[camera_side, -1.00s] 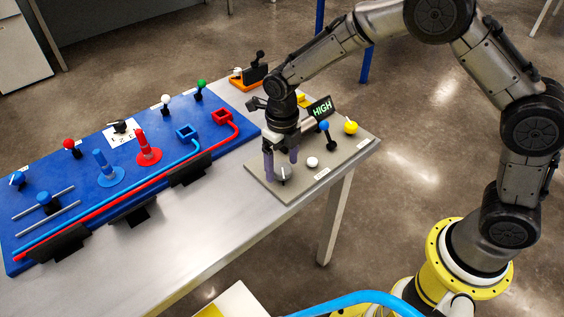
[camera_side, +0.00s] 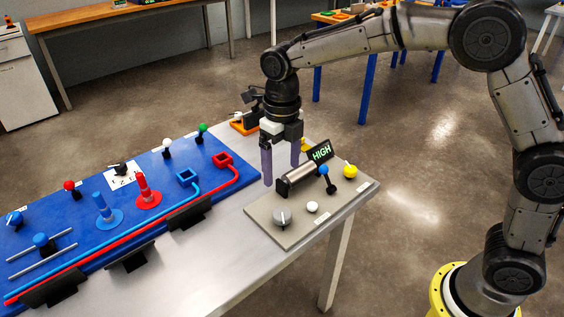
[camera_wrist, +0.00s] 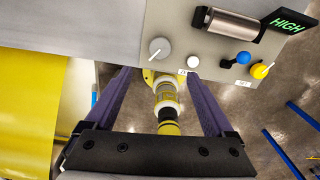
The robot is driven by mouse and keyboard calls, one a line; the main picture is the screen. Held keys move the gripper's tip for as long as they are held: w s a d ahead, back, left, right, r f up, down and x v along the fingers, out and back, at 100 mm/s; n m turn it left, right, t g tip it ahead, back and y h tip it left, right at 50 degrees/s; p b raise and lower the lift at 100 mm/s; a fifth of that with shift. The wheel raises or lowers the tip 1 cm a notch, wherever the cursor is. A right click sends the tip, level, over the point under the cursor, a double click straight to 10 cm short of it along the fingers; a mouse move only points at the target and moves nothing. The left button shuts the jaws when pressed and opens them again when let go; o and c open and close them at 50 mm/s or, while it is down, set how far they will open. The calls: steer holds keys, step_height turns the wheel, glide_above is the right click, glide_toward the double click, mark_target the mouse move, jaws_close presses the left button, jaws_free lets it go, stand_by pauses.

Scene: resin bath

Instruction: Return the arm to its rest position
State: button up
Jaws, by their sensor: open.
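My gripper (camera_side: 282,166) points down above the back left edge of a grey control panel (camera_side: 272,231) in the side view. Its two purple fingers are apart with nothing between them. In the wrist view the fingers of my gripper (camera_wrist: 160,100) are spread wide, and the panel (camera_wrist: 165,20) with its knob lies ahead of them. The grey dial knob (camera_side: 282,217) stands free on the panel's front corner, clear of the fingers. It also shows in the wrist view (camera_wrist: 158,48).
The panel carries a metal cylinder (camera_side: 298,177), a sign reading HIGH (camera_side: 321,152), a blue-topped lever (camera_side: 325,171), a white button (camera_side: 312,207) and a yellow knob (camera_side: 350,171). A blue board (camera_side: 75,222) with pegs, sockets and levers lies left. The space above the table is open.

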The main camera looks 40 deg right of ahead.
steer(key=shift+r, duration=0.3)
steer(key=s+d+r+m+t, duration=0.4)
steer(key=s+d+r+m, duration=0.55)
steer(key=s+r, duration=0.3)
steer(key=s+d+f+m, duration=0.1)
steer(key=s+f+m, duration=0.2)
steer(key=m, duration=1)
steer(key=s+d+f+m+t, duration=0.1)
steer(key=s+d+f+m, duration=0.1)
steer(key=s+m, duration=0.8)
steer(key=f+m, duration=0.1)
steer(key=m, duration=0.3)
steer(key=shift+s+t, duration=0.3)
